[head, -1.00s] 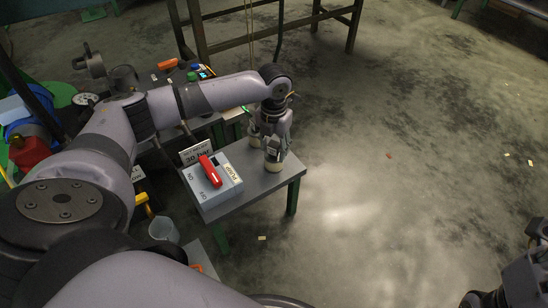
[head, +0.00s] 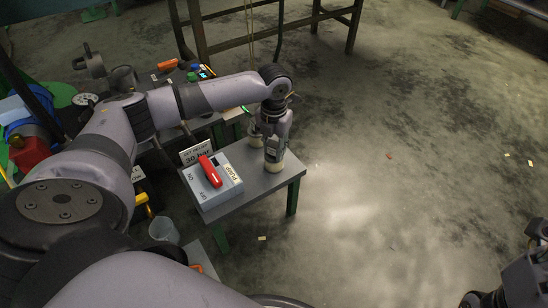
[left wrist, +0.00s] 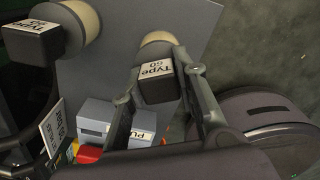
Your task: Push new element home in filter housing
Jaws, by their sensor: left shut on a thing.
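My left gripper (head: 275,152) points down at the table's right end and is shut on a filter element, a cream cylinder (head: 274,167) with a black block on it marked "Type GD". In the left wrist view the fingers (left wrist: 168,92) lie on both sides of that black block (left wrist: 157,84). The cream part shows behind it and seems to stand on the table. A second, similar element (left wrist: 35,42) stands apart at upper left. I cannot make out a filter housing. Part of my right arm (head: 515,282) shows at the lower right corner; its fingers are unclear.
The small grey table (head: 235,209) carries a grey switch box (head: 222,190) with a red lever (head: 210,171), and a "30 bar" sign (head: 194,154) stands behind it. The floor at right is open.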

